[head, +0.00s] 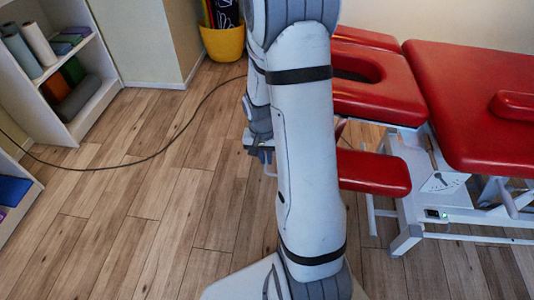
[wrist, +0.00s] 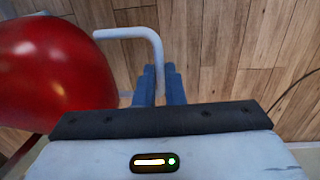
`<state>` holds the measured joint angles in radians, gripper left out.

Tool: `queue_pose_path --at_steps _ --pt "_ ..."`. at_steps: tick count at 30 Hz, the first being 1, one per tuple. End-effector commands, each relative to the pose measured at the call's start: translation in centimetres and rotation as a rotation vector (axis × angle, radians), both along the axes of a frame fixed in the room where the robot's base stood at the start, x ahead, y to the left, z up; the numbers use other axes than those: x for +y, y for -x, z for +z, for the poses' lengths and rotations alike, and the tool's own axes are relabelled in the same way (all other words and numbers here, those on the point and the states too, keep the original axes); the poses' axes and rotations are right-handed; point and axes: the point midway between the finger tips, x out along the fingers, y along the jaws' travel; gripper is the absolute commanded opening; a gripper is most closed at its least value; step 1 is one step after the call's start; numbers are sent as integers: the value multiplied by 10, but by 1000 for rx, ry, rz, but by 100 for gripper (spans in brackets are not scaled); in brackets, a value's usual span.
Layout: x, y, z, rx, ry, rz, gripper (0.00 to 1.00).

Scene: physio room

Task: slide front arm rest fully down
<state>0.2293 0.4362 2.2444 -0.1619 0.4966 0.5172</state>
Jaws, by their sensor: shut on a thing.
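The front arm rest (head: 374,172) is a red pad hanging low beside the treatment table, partly hidden behind my arm in the head view. In the wrist view a rounded red pad (wrist: 55,70) fills the left side. A pale bent bar (wrist: 128,32) runs beside it and turns down between the blue fingers of my gripper (wrist: 160,75). My gripper is shut on this bar. In the head view my gripper (head: 264,156) shows only partly, left of my arm; the bar is mostly hidden there.
The red treatment table (head: 470,85) with its face-hole headrest (head: 395,95) and white frame (head: 425,165) stands at the right. A black cable (head: 150,158) crosses the wooden floor. A shelf (head: 95,105) stands at the left, a yellow bin (head: 222,42) at the back. The left floor is mostly clear.

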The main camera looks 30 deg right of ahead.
Motion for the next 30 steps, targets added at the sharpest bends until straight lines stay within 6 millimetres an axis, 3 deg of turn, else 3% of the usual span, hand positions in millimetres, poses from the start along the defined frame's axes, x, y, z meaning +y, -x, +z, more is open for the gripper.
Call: queue_pose_path --at_steps 12,13,20,30 --pt "1 1 -6 4 -1 1 0" --pt "1 1 -6 4 -1 1 11" --pt "1 0 -5 2 0 1 30" --pt "1 -1 4 -1 1 0 31"
